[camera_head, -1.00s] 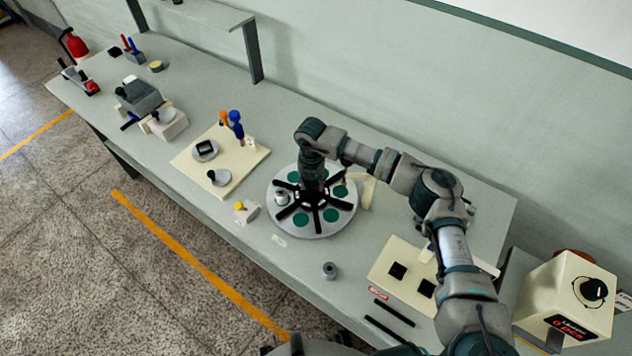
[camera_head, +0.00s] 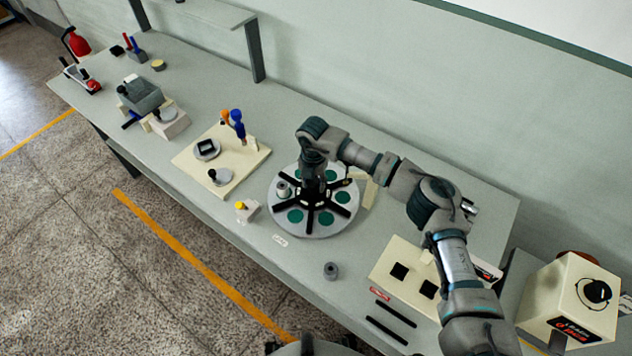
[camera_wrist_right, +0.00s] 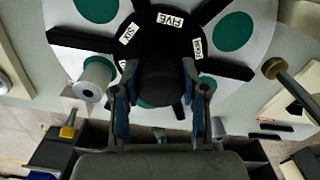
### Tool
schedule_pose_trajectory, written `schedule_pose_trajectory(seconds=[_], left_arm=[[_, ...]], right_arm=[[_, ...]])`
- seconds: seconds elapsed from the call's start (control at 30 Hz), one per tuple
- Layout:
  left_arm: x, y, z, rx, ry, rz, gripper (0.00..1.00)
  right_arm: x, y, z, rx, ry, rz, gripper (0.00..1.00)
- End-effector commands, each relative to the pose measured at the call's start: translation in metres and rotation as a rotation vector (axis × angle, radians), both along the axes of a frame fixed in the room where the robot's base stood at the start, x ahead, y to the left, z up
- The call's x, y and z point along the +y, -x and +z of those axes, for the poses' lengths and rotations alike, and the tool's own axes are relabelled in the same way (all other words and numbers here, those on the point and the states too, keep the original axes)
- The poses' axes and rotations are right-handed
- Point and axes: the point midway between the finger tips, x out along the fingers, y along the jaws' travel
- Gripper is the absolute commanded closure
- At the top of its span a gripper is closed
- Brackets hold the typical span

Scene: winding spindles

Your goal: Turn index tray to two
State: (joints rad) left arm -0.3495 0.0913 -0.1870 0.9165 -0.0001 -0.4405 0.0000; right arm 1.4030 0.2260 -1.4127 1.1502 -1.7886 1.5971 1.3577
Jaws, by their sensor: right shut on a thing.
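The index tray (camera_head: 314,229) is a round grey disc with green circles, separated by black spokes, on the bench. One grey spool (camera_head: 283,189) stands on its left side; it also shows in the wrist view (camera_wrist_right: 96,76). My right gripper (camera_head: 314,184) reaches down over the tray's centre. In the wrist view its fingers (camera_wrist_right: 160,98) are closed around the dark central knob (camera_wrist_right: 160,78). Labels SIX and FIVE lie on the far side of the hub, and a third label at right is hard to read. The near hub labels are hidden. My left gripper is not visible.
A small block with a yellow knob (camera_head: 245,209) stands left of the tray. A loose grey spool (camera_head: 331,270) sits in front. A cream board with tools (camera_head: 220,160) lies to the left; a cream panel with black squares (camera_head: 403,283) lies to the right.

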Motion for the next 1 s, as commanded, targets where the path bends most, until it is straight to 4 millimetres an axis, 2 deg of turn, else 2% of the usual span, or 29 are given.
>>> schedule_pose_trajectory(seconds=[0.03,0.27,0.3,0.37,0.4,0.67,0.77,0.87,1.0], left_arm=[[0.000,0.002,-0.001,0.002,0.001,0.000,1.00],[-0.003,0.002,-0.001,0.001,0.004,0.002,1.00],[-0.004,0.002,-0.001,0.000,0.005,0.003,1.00],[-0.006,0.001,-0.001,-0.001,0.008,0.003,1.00],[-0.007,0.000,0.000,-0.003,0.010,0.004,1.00],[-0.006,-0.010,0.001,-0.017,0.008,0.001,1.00],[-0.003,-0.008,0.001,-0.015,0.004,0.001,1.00],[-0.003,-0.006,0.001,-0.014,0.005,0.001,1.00],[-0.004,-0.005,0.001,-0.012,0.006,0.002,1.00]], right_arm=[[0.001,0.005,-0.006,0.015,0.003,0.005,1.00],[0.001,0.005,-0.006,0.015,0.003,0.005,1.00],[0.001,0.005,-0.006,0.016,0.002,0.005,0.49],[0.001,0.004,-0.006,0.013,0.002,0.005,0.34],[0.001,0.004,-0.005,0.012,0.002,0.004,0.31],[0.000,0.002,-0.002,0.005,0.001,0.002,0.31],[0.000,0.001,0.004,0.004,0.000,0.002,0.31],[0.001,0.001,0.018,0.001,0.000,0.002,0.31],[0.001,0.000,0.049,0.001,0.000,0.002,0.31]])
